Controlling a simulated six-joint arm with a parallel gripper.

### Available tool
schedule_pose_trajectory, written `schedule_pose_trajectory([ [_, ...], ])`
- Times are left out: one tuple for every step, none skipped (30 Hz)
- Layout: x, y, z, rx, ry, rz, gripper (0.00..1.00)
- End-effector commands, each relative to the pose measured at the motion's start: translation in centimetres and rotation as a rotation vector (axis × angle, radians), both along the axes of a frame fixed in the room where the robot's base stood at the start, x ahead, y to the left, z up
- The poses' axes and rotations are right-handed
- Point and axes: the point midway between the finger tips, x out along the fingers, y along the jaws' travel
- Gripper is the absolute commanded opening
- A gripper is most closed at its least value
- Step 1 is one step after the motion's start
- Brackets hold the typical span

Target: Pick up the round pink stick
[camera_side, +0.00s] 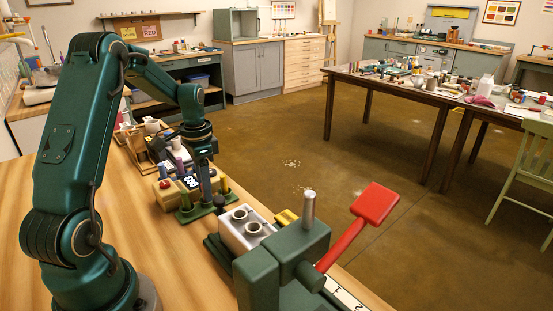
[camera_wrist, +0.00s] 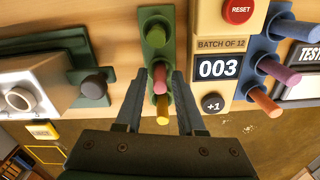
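The round pink stick (camera_wrist: 159,77) stands in a narrow green rack (camera_wrist: 139,58) in the wrist view, between a green stick (camera_wrist: 155,32) and a yellow stick (camera_wrist: 163,110). My gripper (camera_wrist: 158,84) is open, with one finger on each side of the pink stick; I see gaps beside it. Whether the fingertips are low enough to surround it is unclear. In the side view my gripper (camera_side: 205,180) points down over the rack (camera_side: 192,215), and I cannot make out the pink stick there.
A counter box (camera_wrist: 218,45) reading 003 stands right of the rack. Beyond it a blue rack (camera_wrist: 258,50) holds purple and orange-brown sticks. A grey metal device (camera_wrist: 25,98) with a dark knob (camera_wrist: 93,86) lies left. A press with a red lever (camera_side: 374,203) stands at the table's front.

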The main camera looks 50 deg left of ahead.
Motion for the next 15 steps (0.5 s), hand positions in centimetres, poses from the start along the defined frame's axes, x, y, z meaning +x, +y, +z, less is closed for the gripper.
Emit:
schedule_pose_trajectory([
  [0.01,0.0,0.02,0.0,0.0,0.0,0.15],
  [0.01,0.0,0.02,0.0,0.0,0.0,0.03],
  [0.01,0.0,0.02,0.0,0.0,0.0,0.0],
  [0.01,0.01,0.03,0.0,0.0,0.0,0.0],
  [0.01,0.01,0.03,0.0,0.0,0.0,0.0],
  [0.01,0.01,0.03,0.0,0.0,0.0,0.0],
  [0.01,0.01,0.04,0.001,0.0,0.0,0.0],
  [0.01,0.01,0.04,0.0,0.0,0.0,0.0],
  [0.01,0.01,0.04,0.001,0.0,0.0,0.0],
  [0.01,0.01,0.04,0.001,0.0,0.0,0.0],
  [0.02,0.02,0.06,0.001,-0.001,0.0,0.0],
  [0.02,0.03,0.16,0.001,-0.001,0.0,0.0],
  [0.05,0.04,0.31,0.002,-0.001,0.0,0.0],
  [0.08,0.06,0.53,0.003,-0.002,0.0,0.0],
  [0.1,0.08,0.95,0.003,-0.004,0.0,0.0],
])
